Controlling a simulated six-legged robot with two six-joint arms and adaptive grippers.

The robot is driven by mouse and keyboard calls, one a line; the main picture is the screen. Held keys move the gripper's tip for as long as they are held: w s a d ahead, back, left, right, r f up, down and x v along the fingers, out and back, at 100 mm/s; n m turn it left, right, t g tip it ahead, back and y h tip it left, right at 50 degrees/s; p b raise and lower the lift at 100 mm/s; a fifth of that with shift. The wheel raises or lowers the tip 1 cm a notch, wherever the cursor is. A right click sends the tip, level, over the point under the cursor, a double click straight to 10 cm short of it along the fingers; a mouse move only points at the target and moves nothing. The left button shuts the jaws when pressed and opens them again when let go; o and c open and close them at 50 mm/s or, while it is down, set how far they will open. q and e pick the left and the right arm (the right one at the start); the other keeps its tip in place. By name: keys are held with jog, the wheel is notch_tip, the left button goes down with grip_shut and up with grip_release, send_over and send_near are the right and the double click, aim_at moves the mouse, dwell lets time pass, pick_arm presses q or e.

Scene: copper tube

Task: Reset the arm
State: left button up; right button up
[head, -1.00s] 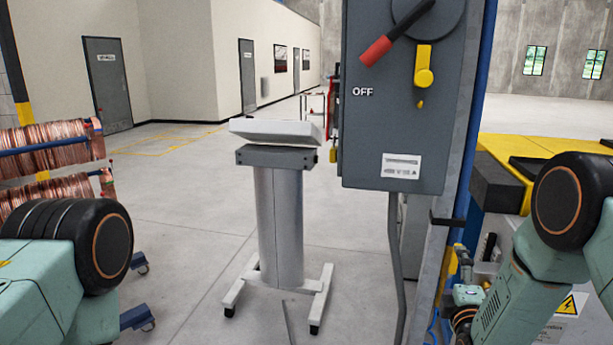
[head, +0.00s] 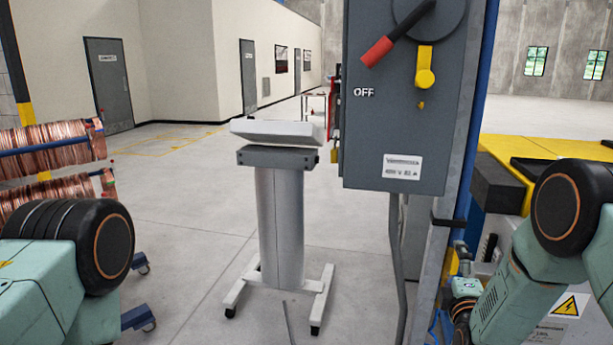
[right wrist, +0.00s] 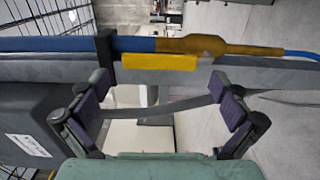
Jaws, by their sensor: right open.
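My right arm (head: 535,260) comes in at the right of the head view, bent down beside the blue-edged post. Its wrist parts (head: 463,288) show low behind that post, but its fingers cannot be made out there. In the right wrist view my right gripper (right wrist: 165,108) is open, with its two dark fingers wide apart and nothing held between them. My left arm (head: 60,265) shows at the lower left of the head view, with its gripper out of frame.
A grey switch box (head: 405,120) with a red-handled lever marked OFF hangs on the post. A wheeled grey stand (head: 280,220) stands mid-floor. Copper tube coils (head: 45,150) are at left, a yellow-topped bench (head: 505,150) at right. A blue pipe (right wrist: 130,44) crosses beyond the gripper.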

jog(key=v, duration=1.1)
jog(key=x, duration=1.2)
jog(key=shift+w+d+m, duration=0.1)
jog(key=shift+d+m, duration=0.4)
jog(key=shift+m, duration=0.2)
jog(key=s+d+f+m+b, duration=0.1)
jog(key=d+f+m+b, duration=0.4)
jog(key=m+b, duration=0.5)
jog(key=shift+s+d+m, duration=0.3)
jog(key=shift+d+m, duration=0.25)
jog(key=shift+m, duration=2.45)
